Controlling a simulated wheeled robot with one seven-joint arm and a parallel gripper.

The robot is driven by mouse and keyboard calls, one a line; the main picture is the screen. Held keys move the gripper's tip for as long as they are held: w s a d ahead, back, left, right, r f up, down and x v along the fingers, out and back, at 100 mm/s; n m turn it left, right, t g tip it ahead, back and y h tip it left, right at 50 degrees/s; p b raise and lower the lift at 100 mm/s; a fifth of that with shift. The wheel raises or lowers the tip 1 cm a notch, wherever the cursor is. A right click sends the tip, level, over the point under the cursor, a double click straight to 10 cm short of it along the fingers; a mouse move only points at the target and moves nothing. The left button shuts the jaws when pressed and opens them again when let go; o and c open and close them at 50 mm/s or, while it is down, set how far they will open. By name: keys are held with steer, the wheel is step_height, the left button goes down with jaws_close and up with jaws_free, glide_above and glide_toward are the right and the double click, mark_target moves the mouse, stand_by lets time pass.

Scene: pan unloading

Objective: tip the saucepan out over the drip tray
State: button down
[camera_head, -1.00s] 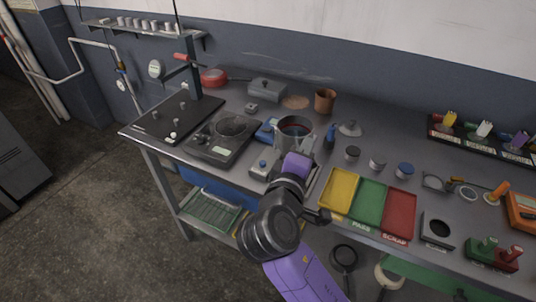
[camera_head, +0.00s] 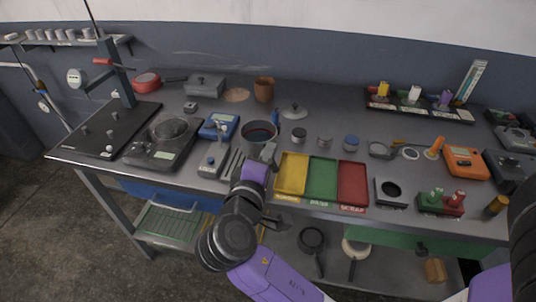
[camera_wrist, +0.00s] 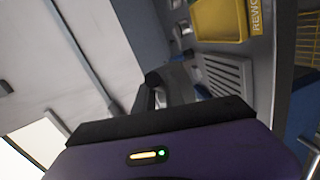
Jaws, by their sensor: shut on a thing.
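The saucepan (camera_head: 258,146) shows in the head view as a grey round pot with a dark reddish inside. It looks about upright, left of the yellow tray. My gripper (camera_head: 264,156) is shut at its near side, on the saucepan's handle, which is mostly hidden by the gripper. The wrist view shows dark finger parts (camera_wrist: 158,92), with the pot itself not clearly visible. A grey slatted tray (camera_wrist: 228,76), apparently the drip tray, lies beside the yellow tray in the wrist view. In the head view, its slats (camera_head: 235,163) show partly, left of my gripper.
Yellow (camera_head: 292,174), green (camera_head: 321,179) and red (camera_head: 353,183) trays stand right of my gripper. A blue device (camera_head: 220,125) and a hotplate (camera_head: 162,143) are to the left. A lid (camera_head: 293,111) and small tins stand behind. The surface is crowded.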

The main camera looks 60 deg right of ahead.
steer(key=a+n+h+b, duration=0.1)
steer(key=n, duration=0.1)
steer(key=w+a+f+n+t+h+b, duration=0.1)
steer(key=n+h, duration=0.1)
steer(key=n, duration=0.1)
steer(key=w+f+n+t+h+b, duration=0.1)
steer(key=n, duration=0.2)
steer(key=shift+w+a+f+h, duration=0.1)
steer(key=shift+w+a+h, duration=0.05)
steer(key=shift+a+h, duration=0.2)
steer(key=n+t, duration=0.2)
steer(key=n, duration=0.1)
steer(key=a+n+t, duration=0.1)
steer(key=n, duration=0.1)
steer(key=shift+w+f+h, duration=0.25)
steer(key=shift+w+h, duration=0.1)
steer(key=shift+d, duration=0.1)
stand_by(0.8)
